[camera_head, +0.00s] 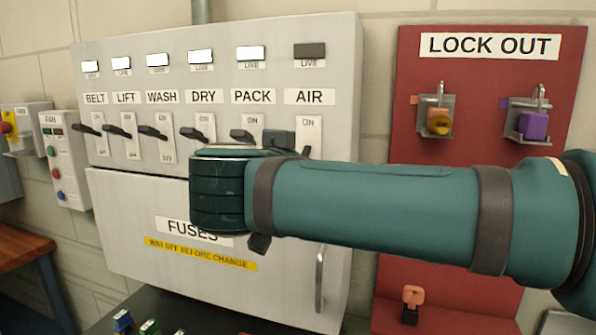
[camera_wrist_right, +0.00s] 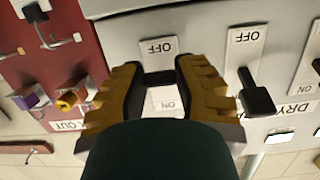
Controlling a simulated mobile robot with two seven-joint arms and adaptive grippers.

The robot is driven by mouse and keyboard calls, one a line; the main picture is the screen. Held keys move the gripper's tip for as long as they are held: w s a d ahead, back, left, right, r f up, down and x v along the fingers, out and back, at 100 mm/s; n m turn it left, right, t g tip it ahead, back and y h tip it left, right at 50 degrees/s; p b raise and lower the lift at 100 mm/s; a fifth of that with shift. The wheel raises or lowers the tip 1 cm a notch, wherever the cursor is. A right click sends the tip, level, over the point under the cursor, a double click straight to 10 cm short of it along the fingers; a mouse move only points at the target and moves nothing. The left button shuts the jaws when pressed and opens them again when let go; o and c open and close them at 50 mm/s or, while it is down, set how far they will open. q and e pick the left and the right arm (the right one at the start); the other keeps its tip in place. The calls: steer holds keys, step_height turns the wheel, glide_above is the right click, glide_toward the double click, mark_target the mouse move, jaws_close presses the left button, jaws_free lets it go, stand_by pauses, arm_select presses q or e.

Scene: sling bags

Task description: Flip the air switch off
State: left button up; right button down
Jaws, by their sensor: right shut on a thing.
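The AIR switch is the rightmost on the grey panel, below the AIR label (camera_head: 309,96). Its white plate (camera_head: 309,130) shows in the head view, but my right arm and gripper hide most of its lever. The lamp above AIR (camera_head: 310,50) is dark; the other lamps are lit white. In the right wrist view, upside down, my right gripper (camera_wrist_right: 158,72) is shut on the dark AIR lever (camera_wrist_right: 158,80), near the OFF end of its plate, with ON uncovered. My left gripper is not in view.
The PACK lever (camera_wrist_right: 256,94) is close beside my right gripper. A fuse door (camera_head: 130,215) is below the switches.

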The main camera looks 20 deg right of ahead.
stand_by(0.4)
steer(key=c, duration=0.7)
jaws_free()
steer(key=shift+w+d, duration=0.1)
steer(key=shift+o, duration=0.2)
steer(key=v, duration=1.2)
steer(key=shift+f, duration=0.15)
